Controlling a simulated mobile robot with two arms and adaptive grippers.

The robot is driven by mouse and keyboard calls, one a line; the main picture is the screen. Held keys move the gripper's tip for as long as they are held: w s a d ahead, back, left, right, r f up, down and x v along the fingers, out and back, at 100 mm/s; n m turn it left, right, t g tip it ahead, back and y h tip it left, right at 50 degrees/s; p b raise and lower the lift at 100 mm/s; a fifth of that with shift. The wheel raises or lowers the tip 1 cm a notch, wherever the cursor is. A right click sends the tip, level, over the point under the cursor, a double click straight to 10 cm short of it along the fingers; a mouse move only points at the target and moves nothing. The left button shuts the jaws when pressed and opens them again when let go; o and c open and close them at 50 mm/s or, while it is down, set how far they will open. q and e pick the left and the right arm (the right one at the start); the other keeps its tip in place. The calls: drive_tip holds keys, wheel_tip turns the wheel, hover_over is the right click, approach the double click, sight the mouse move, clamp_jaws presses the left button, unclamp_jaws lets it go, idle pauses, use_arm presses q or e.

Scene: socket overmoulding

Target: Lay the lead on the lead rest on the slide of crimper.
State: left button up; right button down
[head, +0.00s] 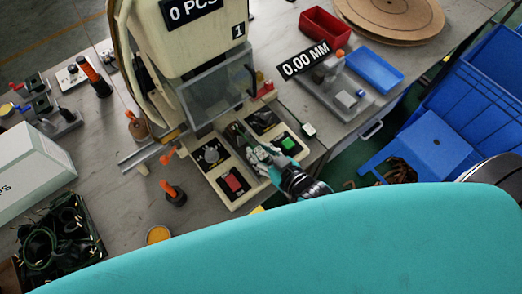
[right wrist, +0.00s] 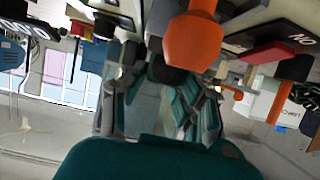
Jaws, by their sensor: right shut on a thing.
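The crimper (head: 205,45) stands at the top middle in the head view, with a clear guard (head: 215,95) and a cream control panel (head: 205,180) at its front. My right gripper (head: 250,147) is over this panel, between the red and green buttons. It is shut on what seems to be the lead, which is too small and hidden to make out. In the right wrist view the fingers (right wrist: 160,90) show with an orange knob (right wrist: 192,42) in front of them. I cannot pick out the slide's lead rest for sure. My left gripper is out of view.
Orange-topped tools (head: 172,193) stand left of the panel. A black crate of leads (head: 102,248) is at the lower left, beside a white box (head: 30,165). A red bin (head: 322,25), blue tray (head: 374,70) and gauge (head: 345,92) lie right of the crimper. Blue crates (head: 440,138) stand beyond the edge.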

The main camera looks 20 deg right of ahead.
drive_tip(key=shift+f, duration=0.15)
drive_tip(key=c, duration=1)
unclamp_jaws()
